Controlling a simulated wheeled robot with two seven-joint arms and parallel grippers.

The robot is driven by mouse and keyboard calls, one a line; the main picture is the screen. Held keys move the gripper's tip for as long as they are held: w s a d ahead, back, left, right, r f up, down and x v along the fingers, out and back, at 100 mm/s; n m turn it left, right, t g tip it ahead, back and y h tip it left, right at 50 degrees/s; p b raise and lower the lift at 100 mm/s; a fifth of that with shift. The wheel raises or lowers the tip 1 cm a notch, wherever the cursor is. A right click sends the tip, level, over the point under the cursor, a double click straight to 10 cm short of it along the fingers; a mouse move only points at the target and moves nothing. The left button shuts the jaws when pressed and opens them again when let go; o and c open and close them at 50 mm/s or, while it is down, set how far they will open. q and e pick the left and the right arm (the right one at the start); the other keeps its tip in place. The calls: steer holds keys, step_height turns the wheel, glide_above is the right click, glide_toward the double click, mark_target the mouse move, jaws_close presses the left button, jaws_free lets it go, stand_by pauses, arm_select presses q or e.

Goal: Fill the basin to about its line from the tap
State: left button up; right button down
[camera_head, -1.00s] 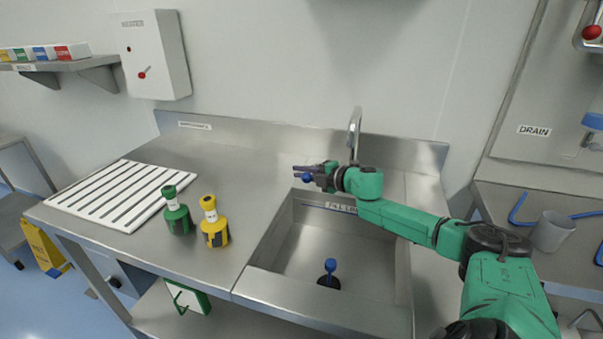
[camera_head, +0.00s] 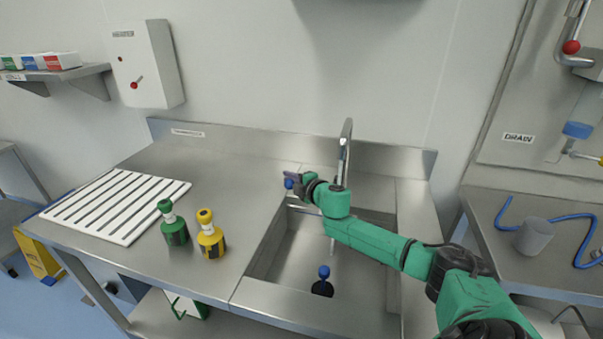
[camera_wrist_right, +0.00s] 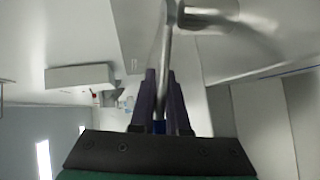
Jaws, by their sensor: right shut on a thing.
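The steel basin (camera_head: 262,262) is sunk in the counter, with a blue-topped plug (camera_head: 323,275) on its floor. The curved steel tap (camera_head: 347,135) stands behind it. A thin pale streak, apparently water, shows below my arm under the spout; no clear water level shows. My right gripper (camera_head: 291,181) is shut on the blue tap handle (camera_head: 288,184), left of the spout. In the right wrist view, a bit of blue (camera_wrist_right: 158,127) shows between the dark fingers. My forearm hides much of the basin's back wall and its fill-line label. My left gripper is out of view.
A green-topped bottle (camera_head: 173,226) and a yellow-topped bottle (camera_head: 210,238) stand left of the basin, by a white slatted rack (camera_head: 115,203). A grey cup (camera_head: 534,237) and blue hose (camera_head: 577,255) are on the right bench. The counter behind the bottles is clear.

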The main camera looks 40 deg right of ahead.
steer(key=shift+w+d+m+h, duration=0.1)
steer(key=shift+w+m+h, duration=0.2)
steer(key=shift+m+h, duration=0.3)
steer(key=shift+w+m+h, duration=0.3)
steer(key=shift+m+h, duration=0.1)
steer(key=shift+h, duration=0.4)
steer(key=c, duration=0.9)
jaws_free()
steer(key=v, duration=1.4)
steer(key=shift+s+r, duration=0.2)
steer(key=shift+s, duration=0.05)
